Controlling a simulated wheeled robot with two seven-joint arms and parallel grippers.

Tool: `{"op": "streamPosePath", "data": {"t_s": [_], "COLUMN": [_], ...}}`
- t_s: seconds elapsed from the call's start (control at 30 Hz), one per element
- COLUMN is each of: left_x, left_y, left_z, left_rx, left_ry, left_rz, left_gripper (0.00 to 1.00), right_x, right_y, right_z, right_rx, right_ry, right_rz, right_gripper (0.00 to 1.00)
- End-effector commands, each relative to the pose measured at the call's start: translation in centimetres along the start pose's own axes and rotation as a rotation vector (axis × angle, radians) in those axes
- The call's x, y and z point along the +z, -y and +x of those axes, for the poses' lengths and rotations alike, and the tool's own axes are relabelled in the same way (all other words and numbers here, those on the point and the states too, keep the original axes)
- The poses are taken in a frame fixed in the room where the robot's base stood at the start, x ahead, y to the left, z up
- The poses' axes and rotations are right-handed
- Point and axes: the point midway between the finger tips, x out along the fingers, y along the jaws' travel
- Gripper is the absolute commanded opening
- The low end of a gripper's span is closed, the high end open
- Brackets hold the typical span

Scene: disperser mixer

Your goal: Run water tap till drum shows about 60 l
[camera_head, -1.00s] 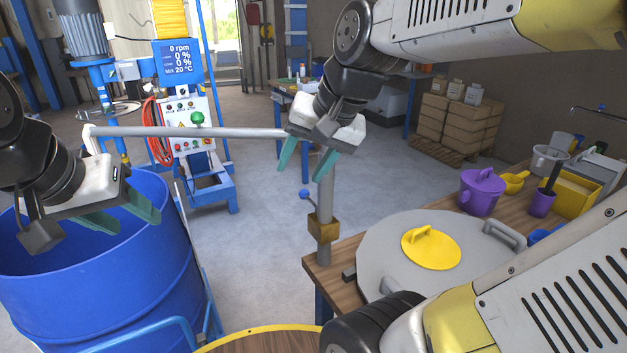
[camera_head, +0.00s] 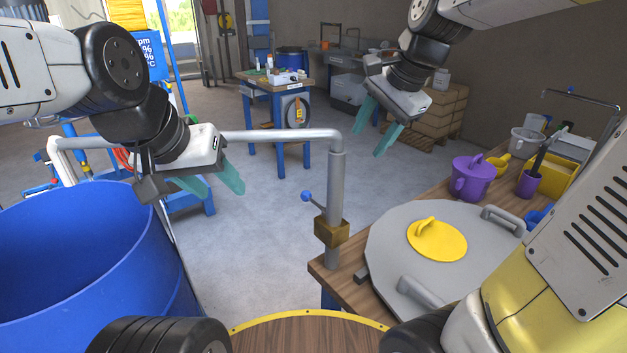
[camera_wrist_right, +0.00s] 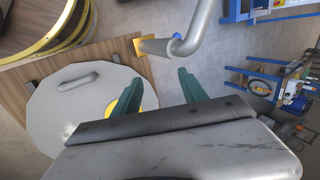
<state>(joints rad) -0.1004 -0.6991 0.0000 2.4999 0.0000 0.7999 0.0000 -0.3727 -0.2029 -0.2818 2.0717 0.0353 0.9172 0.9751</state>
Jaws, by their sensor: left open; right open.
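The water tap is a grey standpipe (camera_head: 335,190) at the table edge, with a brass valve body (camera_head: 331,231) and a small blue-knobbed lever (camera_head: 306,196) pointing left. Its horizontal pipe runs left and bends down over the open blue drum (camera_head: 95,262). No water shows at the outlet, and the drum's level is not readable. My left gripper (camera_head: 215,185) is open and empty, right of the drum rim and in front of the pipe. My right gripper (camera_head: 378,128) is open and empty, above and right of the standpipe. The right wrist view shows the brass valve body (camera_wrist_right: 142,45) beyond its fingers.
A grey lid with a yellow cap (camera_head: 437,240) lies on the wooden table, near a purple jug (camera_head: 470,178). A blue workbench (camera_head: 275,90) stands behind. The mixer's display (camera_head: 147,55) is partly hidden by my left arm. Floor between drum and standpipe is clear.

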Motion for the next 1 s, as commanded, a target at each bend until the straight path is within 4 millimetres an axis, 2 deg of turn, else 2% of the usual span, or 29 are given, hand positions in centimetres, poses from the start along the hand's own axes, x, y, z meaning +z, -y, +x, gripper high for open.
{"op": "streamPosePath", "data": {"t_s": [0.37, 0.67, 0.77, 1.0], "left_x": [0.0, 0.0, 0.0, 0.0], "left_y": [0.0, 0.0, 0.0, 0.0], "left_z": [0.0, 0.0, 0.0, 0.0], "left_rx": [0.0, 0.0, 0.0, 0.0], "left_ry": [-0.001, -0.001, -0.001, -0.001], "left_rz": [0.0, 0.0, 0.0, 0.0], "left_gripper": [0.5, 0.5, 0.5, 0.5], "right_x": [-1.6, -3.4, -2.9, -0.1], "right_y": [3.1, 7.1, 8.4, 10.4], "right_z": [2.3, 5.9, 8.6, 16.1], "right_rx": [0.058, 0.131, 0.181, 0.29], "right_ry": [0.001, -0.055, -0.084, -0.219], "right_rz": [0.267, 0.613, 0.784, 1.239], "right_gripper": [0.5, 0.5, 0.5, 0.5]}}
